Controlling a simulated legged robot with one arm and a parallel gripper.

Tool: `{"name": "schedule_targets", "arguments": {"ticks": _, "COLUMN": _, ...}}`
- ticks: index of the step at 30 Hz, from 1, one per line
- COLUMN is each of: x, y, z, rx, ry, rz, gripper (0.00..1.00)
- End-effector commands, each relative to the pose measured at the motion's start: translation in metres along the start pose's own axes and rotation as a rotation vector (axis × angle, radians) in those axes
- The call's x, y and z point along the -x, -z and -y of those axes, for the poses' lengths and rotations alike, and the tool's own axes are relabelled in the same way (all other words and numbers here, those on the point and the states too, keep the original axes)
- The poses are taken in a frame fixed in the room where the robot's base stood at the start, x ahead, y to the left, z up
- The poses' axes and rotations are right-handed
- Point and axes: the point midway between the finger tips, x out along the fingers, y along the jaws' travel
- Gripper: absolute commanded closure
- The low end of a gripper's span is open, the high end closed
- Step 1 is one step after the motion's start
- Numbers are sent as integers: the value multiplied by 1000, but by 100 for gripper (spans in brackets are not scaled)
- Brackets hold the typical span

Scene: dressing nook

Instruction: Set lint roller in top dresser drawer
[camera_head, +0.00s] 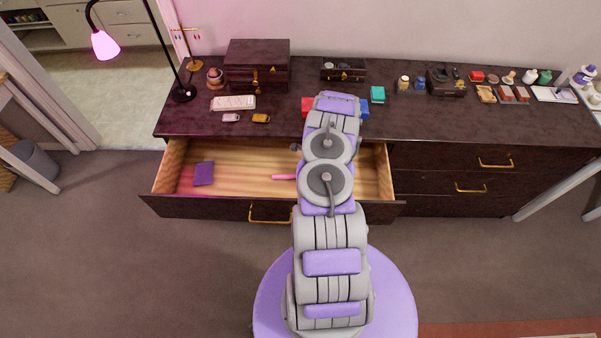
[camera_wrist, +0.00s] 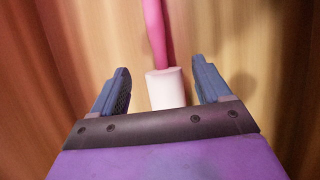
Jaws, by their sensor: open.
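The top dresser drawer (camera_head: 240,183) is pulled open, and its light wooden inside shows in the head view. The lint roller (camera_wrist: 165,88) has a white roll and a pink handle; in the wrist view it lies on the drawer's wooden floor between my gripper's fingers. In the head view only part of its pink handle (camera_head: 284,177) shows, and my arm hides the rest. My gripper (camera_wrist: 160,88) is open, with a gap visible between each finger and the white roll. In the head view my gripper is hidden behind my arm.
A purple booklet-like item (camera_head: 203,173) lies in the drawer's left part. The dresser top (camera_head: 290,123) holds a dark box (camera_head: 258,66), a lamp (camera_head: 105,44), a teal box (camera_head: 377,94) and several small items. The drawer floor between booklet and handle is clear.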

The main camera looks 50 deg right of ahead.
Motion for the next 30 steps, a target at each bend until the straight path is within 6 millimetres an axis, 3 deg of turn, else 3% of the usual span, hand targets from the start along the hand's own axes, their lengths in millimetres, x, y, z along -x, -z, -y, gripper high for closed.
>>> {"name": "schedule_targets", "arguments": {"ticks": 1, "x": 13, "y": -2, "z": 0, "rx": -2, "ry": 2, "rz": 1, "gripper": 23}}
{"name": "schedule_targets", "arguments": {"ticks": 9, "x": 63, "y": -2, "z": 0, "rx": -2, "ry": 2, "rz": 0, "gripper": 23}}
{"name": "schedule_targets", "arguments": {"ticks": 19, "x": 91, "y": -8, "z": 1, "rx": 20, "ry": -4, "rz": 5, "gripper": 23}}
{"name": "schedule_targets", "arguments": {"ticks": 23, "x": 103, "y": -43, "z": -2, "rx": 103, "ry": -22, "rz": 24, "gripper": 23}}
{"name": "schedule_targets", "arguments": {"ticks": 30, "x": 151, "y": -149, "z": -23, "rx": 400, "ry": -78, "rz": 74, "gripper": 23}}
